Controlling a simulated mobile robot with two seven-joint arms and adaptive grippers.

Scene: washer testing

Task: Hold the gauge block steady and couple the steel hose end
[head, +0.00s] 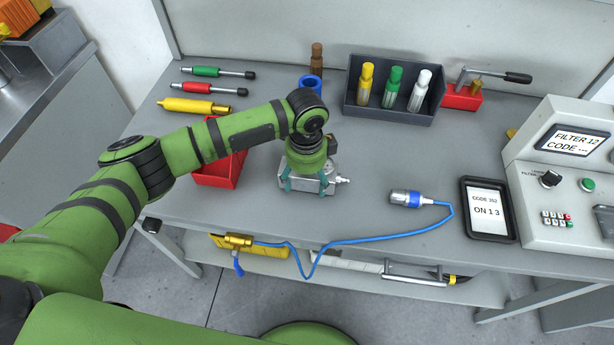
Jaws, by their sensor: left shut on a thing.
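The gauge block (308,186), a silver-grey metal block, sits on the bench near its front middle, with a small fitting (343,180) pointing right. My left gripper (307,181) comes down over it from above, its teal fingers shut on the block; its top is partly hidden by the wrist. The steel hose end (405,198), a silver cylinder with a blue collar, lies on the bench to the right, apart from the block. Its blue hose (400,239) runs over the front edge to a brass valve (238,241) below. My right gripper is not in view.
A red bin (216,178) stands left of the block, partly behind my arm. Behind are a dark tray (392,117) with yellow, green and white bottles, and a red lever tool (462,96). A tablet (487,209) and control console (560,212) are right. Bench between block and hose end is clear.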

